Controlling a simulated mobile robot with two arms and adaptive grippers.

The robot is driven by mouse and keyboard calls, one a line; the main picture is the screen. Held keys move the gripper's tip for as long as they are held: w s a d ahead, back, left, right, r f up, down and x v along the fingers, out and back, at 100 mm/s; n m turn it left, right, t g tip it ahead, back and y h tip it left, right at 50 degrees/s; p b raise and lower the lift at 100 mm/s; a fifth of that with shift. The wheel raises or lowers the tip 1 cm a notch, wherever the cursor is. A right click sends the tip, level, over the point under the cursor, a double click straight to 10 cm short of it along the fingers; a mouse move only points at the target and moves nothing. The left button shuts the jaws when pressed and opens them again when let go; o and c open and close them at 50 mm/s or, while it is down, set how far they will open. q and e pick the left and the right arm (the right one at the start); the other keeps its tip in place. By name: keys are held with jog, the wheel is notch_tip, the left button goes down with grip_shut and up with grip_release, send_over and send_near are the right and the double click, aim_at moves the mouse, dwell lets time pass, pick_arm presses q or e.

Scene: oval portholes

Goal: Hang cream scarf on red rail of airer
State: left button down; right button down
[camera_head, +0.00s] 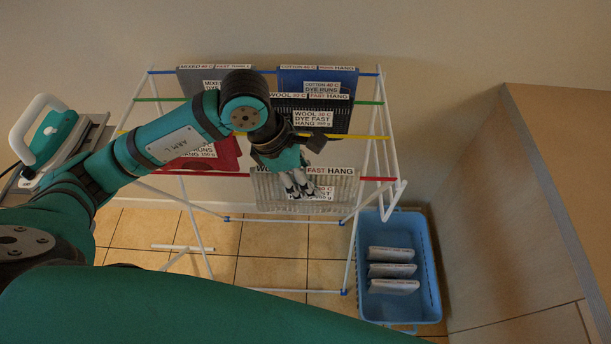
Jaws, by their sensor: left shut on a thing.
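A pale cream-grey ribbed scarf (268,198) hangs down at the red rail (374,179), the nearest coloured rail of the white airer (391,150). Its labels read wool 30 C and fast hang. My left gripper (299,187) is shut on the scarf near its top, at about the rail's line. The gripper hides part of the scarf and its labels, and I cannot tell whether the scarf's weight rests on the rail. My right gripper is out of view.
Grey (192,83), blue (330,78), black (345,120) and red (228,153) cloths hang on the rails behind. A blue basket (426,270) with three folded pieces stands on the floor. An iron (55,137) is at left, a brown cabinet (535,190) at right.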

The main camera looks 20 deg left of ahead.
pick_arm(q)
jog(key=c, duration=0.9)
grip_release()
jog(key=shift+o, duration=0.2)
